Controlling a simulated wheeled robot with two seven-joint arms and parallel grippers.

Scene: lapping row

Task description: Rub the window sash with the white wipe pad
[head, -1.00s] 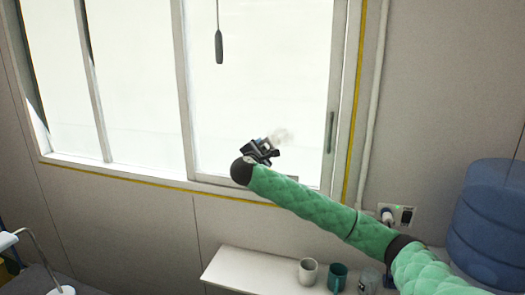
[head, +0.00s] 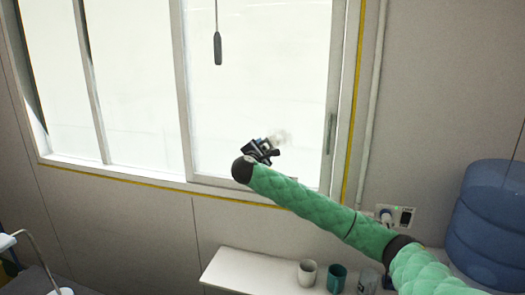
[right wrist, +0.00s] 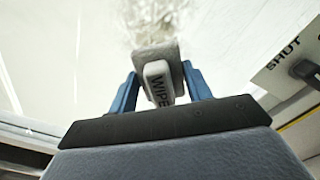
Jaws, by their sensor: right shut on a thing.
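The window sash (head: 255,95) is the right-hand bright pane with a pale frame. My right gripper (head: 268,145) is in front of its lower middle. In the right wrist view, the gripper's blue fingers (right wrist: 158,85) are shut on the white wipe pad (right wrist: 157,77), which is marked "WIPE". The pad's grey far end is at the glass, by a patchy whitish smudge (right wrist: 150,22); I cannot tell if it touches. The smudge also shows in the head view (head: 283,137). The pad is hardly distinguishable there. My left gripper is out of view.
A dark pull (head: 217,48) hangs before the sash. A "SHUT" label (right wrist: 285,52) is at right in the wrist view. Below the window, a white shelf (head: 235,270) holds a white cup (head: 307,272) and a teal cup (head: 337,278). A blue water bottle (head: 490,225) stands right.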

